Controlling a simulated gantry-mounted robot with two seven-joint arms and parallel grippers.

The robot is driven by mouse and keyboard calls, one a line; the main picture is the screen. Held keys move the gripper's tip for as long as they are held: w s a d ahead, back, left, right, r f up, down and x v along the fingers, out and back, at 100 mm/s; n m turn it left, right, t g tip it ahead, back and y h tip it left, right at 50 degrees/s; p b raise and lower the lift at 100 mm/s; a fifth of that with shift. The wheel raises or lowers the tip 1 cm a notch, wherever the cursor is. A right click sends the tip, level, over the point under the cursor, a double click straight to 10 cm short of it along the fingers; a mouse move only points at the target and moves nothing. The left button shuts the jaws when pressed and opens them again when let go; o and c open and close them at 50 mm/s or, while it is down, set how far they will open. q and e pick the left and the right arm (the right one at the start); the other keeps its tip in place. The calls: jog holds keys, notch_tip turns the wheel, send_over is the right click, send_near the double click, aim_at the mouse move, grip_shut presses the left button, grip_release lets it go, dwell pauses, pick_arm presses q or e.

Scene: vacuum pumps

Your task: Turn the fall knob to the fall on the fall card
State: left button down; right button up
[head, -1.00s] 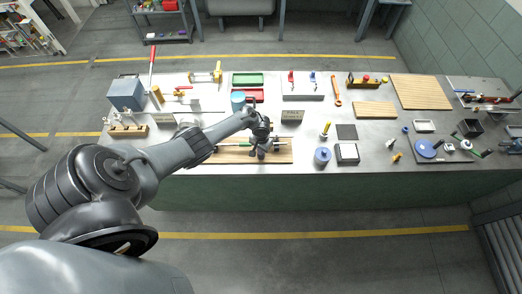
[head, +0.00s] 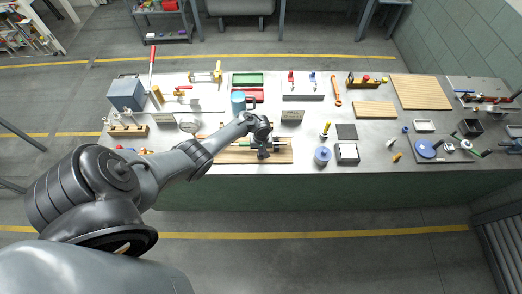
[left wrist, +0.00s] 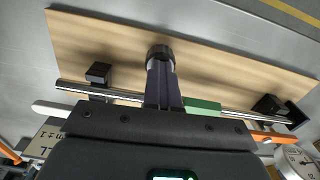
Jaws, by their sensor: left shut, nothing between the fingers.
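A wooden board (head: 222,157) lies at the bench's front edge. A metal rod (left wrist: 72,86) with black end blocks and a green part (left wrist: 203,106) runs along it. My left gripper (head: 262,153) is over the board; in the left wrist view its dark fingers (left wrist: 162,82) are shut and empty. A round dark knob (left wrist: 160,52) sits at the fingertips; I cannot tell whether they touch it. A small card (head: 292,115) stands behind the board to the right; in the left wrist view a card (left wrist: 46,146) shows partly, its writing unclear. My right gripper is out of view.
A dial gauge (left wrist: 298,162) stands behind the board on the left in the head view. A blue cup (head: 238,100) and red tray (head: 250,95) stand behind. A blue round container (head: 322,155) is right of the board.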

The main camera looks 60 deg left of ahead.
pick_arm(q)
jog(key=n, duration=0.4)
jog(key=shift+d, duration=0.1)
jog(key=shift+n, duration=0.3)
jog(key=c, duration=1.8)
grip_release()
jog(key=shift+c, duration=0.2)
jog(key=o, duration=0.4)
jog(key=shift+o, duration=0.2)
jog(key=shift+r, duration=0.1)
